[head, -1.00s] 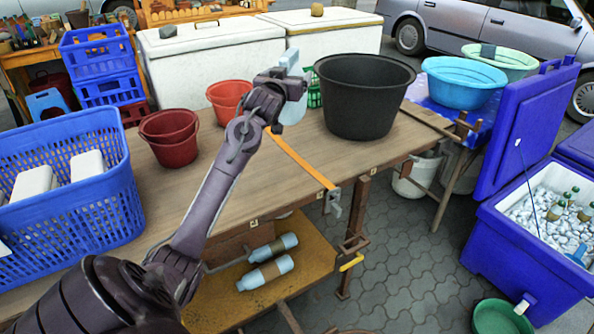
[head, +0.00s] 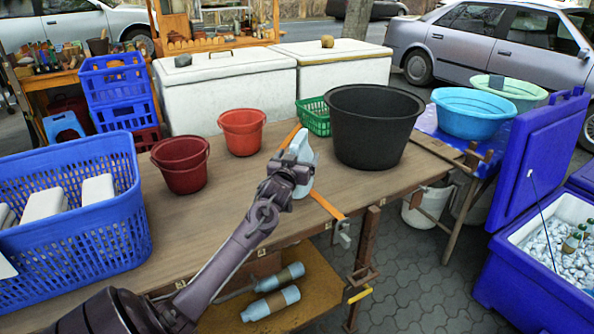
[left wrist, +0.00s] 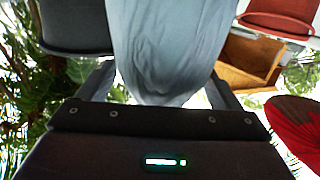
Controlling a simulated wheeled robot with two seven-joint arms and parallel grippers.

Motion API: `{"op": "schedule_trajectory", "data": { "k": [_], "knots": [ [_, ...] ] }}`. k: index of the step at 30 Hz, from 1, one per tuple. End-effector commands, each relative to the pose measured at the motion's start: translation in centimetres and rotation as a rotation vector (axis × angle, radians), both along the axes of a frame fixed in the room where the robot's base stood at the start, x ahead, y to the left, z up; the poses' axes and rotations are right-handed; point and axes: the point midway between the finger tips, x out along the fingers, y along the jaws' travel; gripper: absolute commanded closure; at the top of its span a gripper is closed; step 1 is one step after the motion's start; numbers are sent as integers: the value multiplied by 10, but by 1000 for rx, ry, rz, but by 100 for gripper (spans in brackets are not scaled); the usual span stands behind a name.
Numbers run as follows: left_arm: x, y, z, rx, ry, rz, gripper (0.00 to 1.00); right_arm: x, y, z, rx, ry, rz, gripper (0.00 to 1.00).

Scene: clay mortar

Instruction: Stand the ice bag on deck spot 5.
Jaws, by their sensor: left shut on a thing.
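The ice bag (head: 301,147), pale blue and roughly upright, is held by my left gripper (head: 297,174) over the wooden table top (head: 230,195), beside the orange strap. In the left wrist view the bag (left wrist: 170,45) fills the space between the fingers, and my left gripper (left wrist: 155,85) is shut on it. I cannot tell whether its base touches the table. Small tags (head: 262,252) line the table's front edge; their numbers are too small to read. My right gripper is not in view.
A black tub (head: 370,140) stands right of the bag, with a green basket (head: 313,118) behind. Red buckets (head: 180,172) and (head: 242,135) and a blue crate (head: 75,220) stand to the left. The orange strap (head: 325,205) crosses the table. Table top between buckets and strap is clear.

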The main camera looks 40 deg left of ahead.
Motion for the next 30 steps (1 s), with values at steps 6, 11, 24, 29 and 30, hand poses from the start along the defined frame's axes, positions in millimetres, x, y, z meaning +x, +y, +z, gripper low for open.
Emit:
{"op": "schedule_trajectory", "data": {
  "k": [6, 11, 24, 29, 30],
  "knots": [
    [0, 1, -22, 2, -5, 2, 68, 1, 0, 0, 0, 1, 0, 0],
    [0, 1, -36, 3, -8, 1, 68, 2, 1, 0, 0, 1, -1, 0],
    [0, 0, -42, 0, 2, 0, 0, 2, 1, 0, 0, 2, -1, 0],
    [-1, 0, -41, 0, 2, 0, 0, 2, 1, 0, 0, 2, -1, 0],
    [-2, -1, -42, -1, 3, 0, 0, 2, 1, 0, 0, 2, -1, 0]
  ]
}}
